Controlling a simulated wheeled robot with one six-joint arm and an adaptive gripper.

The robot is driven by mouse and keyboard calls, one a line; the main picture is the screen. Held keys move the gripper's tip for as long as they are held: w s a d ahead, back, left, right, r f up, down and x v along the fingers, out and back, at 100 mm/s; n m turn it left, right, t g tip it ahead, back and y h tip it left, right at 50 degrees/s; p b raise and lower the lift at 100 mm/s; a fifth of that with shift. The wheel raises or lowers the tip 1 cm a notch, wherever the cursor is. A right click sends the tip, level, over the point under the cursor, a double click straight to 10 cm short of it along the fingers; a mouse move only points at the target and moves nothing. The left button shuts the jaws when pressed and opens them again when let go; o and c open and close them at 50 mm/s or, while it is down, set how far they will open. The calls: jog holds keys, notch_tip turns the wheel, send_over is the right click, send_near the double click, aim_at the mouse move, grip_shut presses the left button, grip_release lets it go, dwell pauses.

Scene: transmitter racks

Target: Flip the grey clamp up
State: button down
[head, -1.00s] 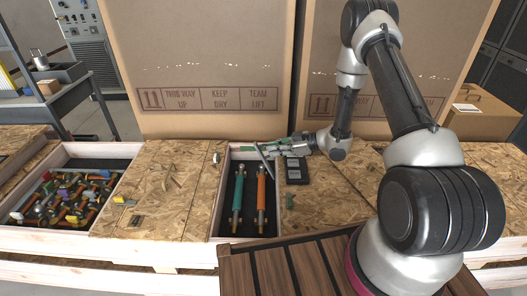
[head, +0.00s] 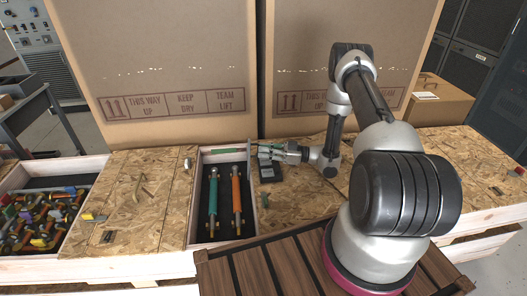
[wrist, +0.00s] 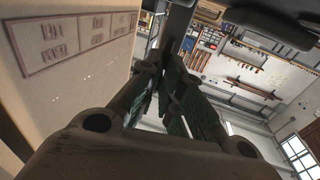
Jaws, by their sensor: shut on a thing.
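My gripper (head: 262,152) is at the back right corner of the open compartment (head: 196,215), low over the worktop and pointing left. It is shut on a thin grey piece, which looks like the grey clamp (head: 249,149). The clamp shows as a short, near upright sliver at the compartment's back right edge, mostly hidden by the fingers. In the wrist view my gripper's green-padded fingers (wrist: 172,88) converge on a dark narrow piece near the top centre. The exact contact is hard to make out there.
A teal cylinder (head: 213,200) and an orange cylinder (head: 236,200) lie in the compartment. A dark meter (head: 270,172) lies just below my gripper. Another small clamp (head: 187,165) stands left of the compartment. A bin of coloured parts (head: 45,215) is at left. Large cardboard boxes stand close behind.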

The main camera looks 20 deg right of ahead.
jog(key=shift+f, duration=0.1)
jog(key=c, duration=1.6)
grip_release()
jog(key=shift+o, duration=0.2)
notch_tip(320, 180, up, 10)
jog(key=shift+c, duration=0.4)
